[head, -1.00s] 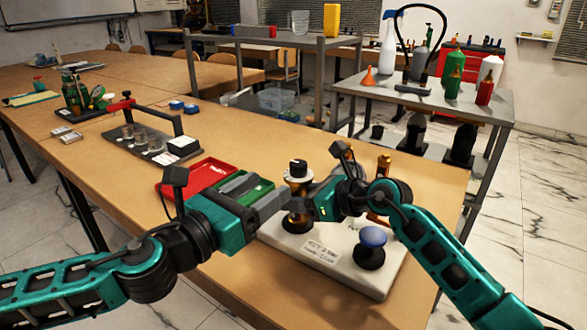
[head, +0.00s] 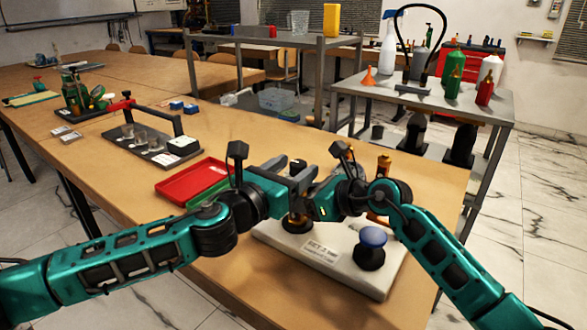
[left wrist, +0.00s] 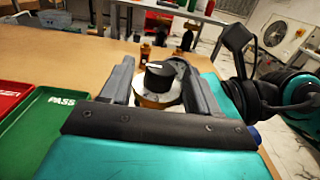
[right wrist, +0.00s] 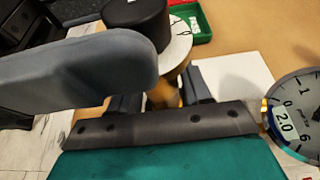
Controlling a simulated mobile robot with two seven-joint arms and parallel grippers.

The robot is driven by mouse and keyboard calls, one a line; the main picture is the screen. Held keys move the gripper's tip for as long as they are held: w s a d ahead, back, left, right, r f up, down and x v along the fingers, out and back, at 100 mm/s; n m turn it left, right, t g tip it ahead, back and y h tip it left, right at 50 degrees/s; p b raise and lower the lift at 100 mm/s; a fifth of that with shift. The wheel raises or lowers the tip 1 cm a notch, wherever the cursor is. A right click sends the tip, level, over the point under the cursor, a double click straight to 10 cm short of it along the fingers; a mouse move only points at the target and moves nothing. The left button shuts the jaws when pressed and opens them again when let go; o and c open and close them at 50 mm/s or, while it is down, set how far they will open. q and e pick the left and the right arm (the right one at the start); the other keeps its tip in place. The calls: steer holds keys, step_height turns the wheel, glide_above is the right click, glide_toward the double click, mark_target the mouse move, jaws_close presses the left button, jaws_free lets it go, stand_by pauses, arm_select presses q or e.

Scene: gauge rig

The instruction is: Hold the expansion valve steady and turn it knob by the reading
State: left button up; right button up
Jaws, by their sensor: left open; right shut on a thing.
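The expansion valve has a brass body (head: 297,223) on a white base plate (head: 345,262), with a black knob (left wrist: 158,76) above a pale disc (left wrist: 160,99). My left gripper (head: 301,172) is open, its fingers on either side of the knob in the left wrist view; contact cannot be told. My right gripper (right wrist: 160,98) is shut on the brass body below the disc. A left finger crosses the right wrist view and hides part of the valve. A round gauge (right wrist: 297,112) shows partly there, with a "2.0" label; its needle is unclear.
A blue-topped black part (head: 373,238) stands on the plate's front right. A red tray (head: 190,181) and a green tray marked PASS (left wrist: 48,118) lie left of the valve. A rack with cups (head: 150,142) stands farther back.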

arm_select(q)
steer(key=shift+w+d, duration=0.15)
steer(key=shift+w, duration=0.05)
steer(key=shift+c, duration=0.3)
steer(key=c, duration=1)
steer(key=shift+s+d+n+t+y, duration=0.15)
steer(key=shift+n+t+y, duration=0.55)
steer(key=shift+y, duration=0.4)
steer(key=shift+n+t+y, duration=0.3)
steer(key=shift+n+y, duration=0.5)
steer(key=shift+y, duration=0.2)
